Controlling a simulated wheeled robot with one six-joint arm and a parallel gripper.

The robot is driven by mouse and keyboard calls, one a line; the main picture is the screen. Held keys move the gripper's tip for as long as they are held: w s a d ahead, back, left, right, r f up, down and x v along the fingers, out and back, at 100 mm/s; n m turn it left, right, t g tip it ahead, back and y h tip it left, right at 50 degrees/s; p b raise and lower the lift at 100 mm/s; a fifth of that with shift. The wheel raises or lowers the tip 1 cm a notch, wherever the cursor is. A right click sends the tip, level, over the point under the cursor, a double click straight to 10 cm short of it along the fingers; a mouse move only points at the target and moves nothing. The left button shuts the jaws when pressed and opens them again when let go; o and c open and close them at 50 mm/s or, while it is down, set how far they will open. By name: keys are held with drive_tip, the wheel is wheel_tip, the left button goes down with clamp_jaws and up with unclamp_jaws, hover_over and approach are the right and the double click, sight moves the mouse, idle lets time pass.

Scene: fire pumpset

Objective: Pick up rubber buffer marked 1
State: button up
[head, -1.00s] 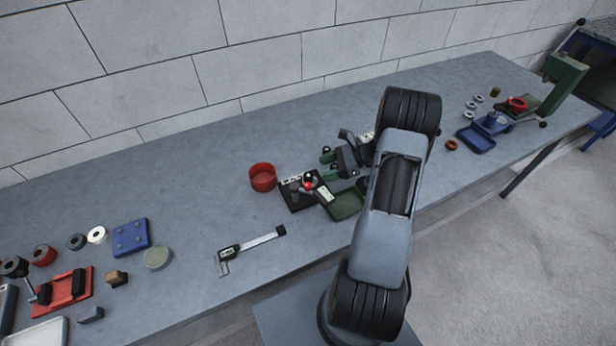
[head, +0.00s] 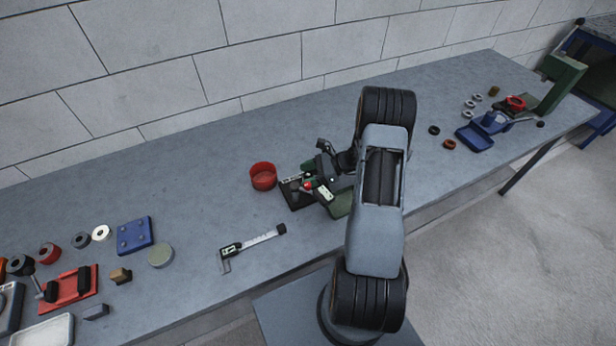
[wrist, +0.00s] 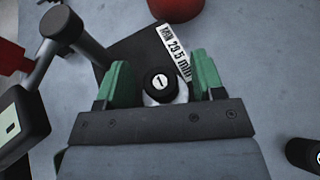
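The rubber buffer marked 1 (wrist: 160,87) is a short black cylinder with a white "1" disc on top. In the wrist view it stands between the green fingertips of my gripper (wrist: 163,80), with a gap visible on each side. It is at a black gauge block (wrist: 140,55) labelled "MIN 29.5 mm" (wrist: 176,50); its exact seat is hidden. In the head view my gripper (head: 316,176) is over the black block (head: 287,196), and I cannot make out the buffer there. My gripper is open and empty.
A red round container (head: 263,176) stands left of the block. A green tray (head: 341,204) lies right of it, partly under my arm. A caliper (head: 250,243) lies in front.

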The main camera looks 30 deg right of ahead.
drive_tip(key=c, duration=1)
drive_tip(key=shift+c, duration=0.2)
